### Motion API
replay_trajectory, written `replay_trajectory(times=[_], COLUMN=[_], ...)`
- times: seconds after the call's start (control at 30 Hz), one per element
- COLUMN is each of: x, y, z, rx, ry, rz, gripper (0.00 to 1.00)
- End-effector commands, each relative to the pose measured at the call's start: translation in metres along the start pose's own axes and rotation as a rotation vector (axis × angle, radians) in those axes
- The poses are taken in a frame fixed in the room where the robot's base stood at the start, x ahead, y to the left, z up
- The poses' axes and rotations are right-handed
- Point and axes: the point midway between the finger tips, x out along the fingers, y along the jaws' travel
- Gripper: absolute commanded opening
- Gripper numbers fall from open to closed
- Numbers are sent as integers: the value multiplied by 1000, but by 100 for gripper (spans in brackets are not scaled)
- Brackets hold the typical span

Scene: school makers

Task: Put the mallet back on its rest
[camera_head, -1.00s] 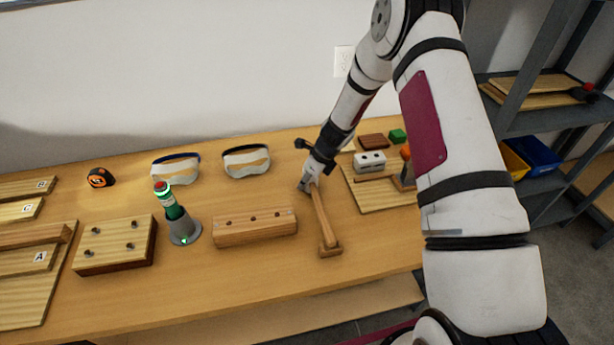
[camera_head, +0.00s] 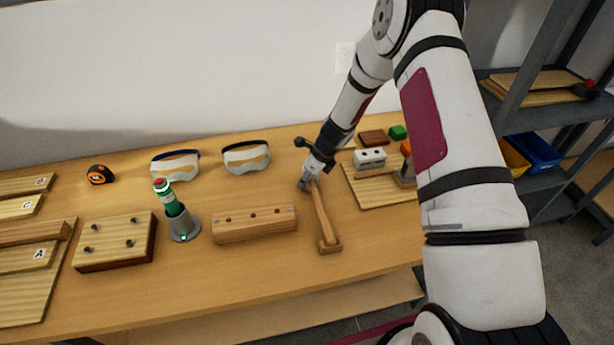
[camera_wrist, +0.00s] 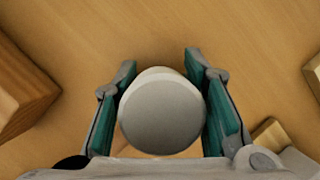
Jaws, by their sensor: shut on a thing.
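My gripper (camera_head: 306,185) is low over the right-middle of the table. It is shut on the mallet (camera_wrist: 162,118), whose pale grey round end sits between the two green-padded fingers in the wrist view. In the head view a long wooden bar (camera_head: 322,215) runs from the gripper toward the table's front edge. It ends at a small wooden block (camera_head: 330,248). The gripper hides where the bar begins, so I cannot tell surely which wood is the mallet's handle and which is its rest.
A drilled wooden block (camera_head: 254,224) lies left of the bar. Goggles (camera_head: 246,156) lie behind. A board (camera_head: 380,194) with blocks is at the right. The table front (camera_head: 270,265) is bare.

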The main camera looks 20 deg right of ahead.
Motion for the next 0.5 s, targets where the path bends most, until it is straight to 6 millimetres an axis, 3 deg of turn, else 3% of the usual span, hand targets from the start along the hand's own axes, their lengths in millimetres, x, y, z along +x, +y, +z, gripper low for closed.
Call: replay_trajectory(times=[0.03, 0.1, 0.13, 0.5], x=[0, 0, 0, -4], y=[0, 0, 0, 0], z=[0, 0, 0, 0], rx=[0, 0, 0, -1], ry=[-1, -1, -1, 0], rz=[-1, -1, -1, 0], gripper=[42, 58, 61, 61])
